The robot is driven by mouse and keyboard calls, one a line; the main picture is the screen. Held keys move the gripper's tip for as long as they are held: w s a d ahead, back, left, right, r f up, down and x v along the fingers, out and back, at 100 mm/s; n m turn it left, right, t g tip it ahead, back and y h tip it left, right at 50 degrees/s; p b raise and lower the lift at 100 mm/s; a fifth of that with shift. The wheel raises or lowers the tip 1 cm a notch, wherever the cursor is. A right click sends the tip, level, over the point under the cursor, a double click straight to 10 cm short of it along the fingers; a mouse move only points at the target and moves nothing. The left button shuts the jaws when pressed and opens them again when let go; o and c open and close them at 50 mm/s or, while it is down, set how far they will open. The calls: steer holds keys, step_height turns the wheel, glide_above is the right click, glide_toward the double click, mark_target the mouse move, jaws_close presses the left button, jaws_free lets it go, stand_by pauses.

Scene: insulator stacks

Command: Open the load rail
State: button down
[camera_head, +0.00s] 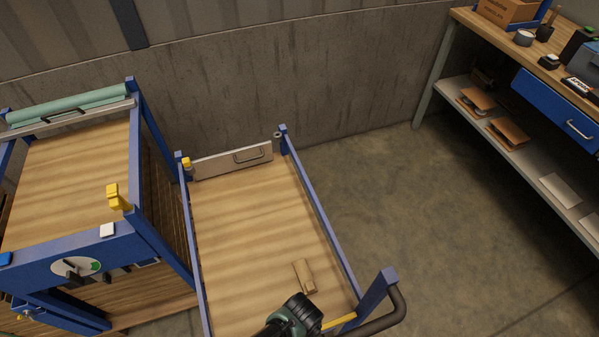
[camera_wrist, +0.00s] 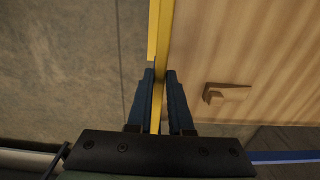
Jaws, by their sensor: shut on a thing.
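A yellow rail (camera_head: 341,322) runs along the near end of the blue-framed cart, close to its right corner post. In the wrist view the yellow rail (camera_wrist: 160,35) passes between the two dark fingers of my gripper (camera_wrist: 160,76), which are shut on it. The rail lies along the edge of the wooden cart bed (camera_head: 245,230). In the head view my wrist hides part of the rail and the fingers are not clear.
A small brown block (camera_head: 304,275) lies on the bed near my wrist. A grey panel with a handle (camera_head: 232,160) closes the far end. A second blue-framed wooden stand (camera_head: 70,180) is at left, a workbench (camera_head: 500,130) at right. Floor between is clear.

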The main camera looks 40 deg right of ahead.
steer(key=shift+s+a+f, duration=0.1)
steer(key=shift+s+a, duration=0.05)
steer(key=shift+s, duration=0.3)
steer(key=c, duration=0.8)
jaws_free()
steer(key=shift+c, duration=0.2)
steer(key=shift+w, duration=0.1)
step_height(320, 180, up, 13)
steer(key=shift+p, duration=0.4)
steer(key=shift+w, duration=0.1)
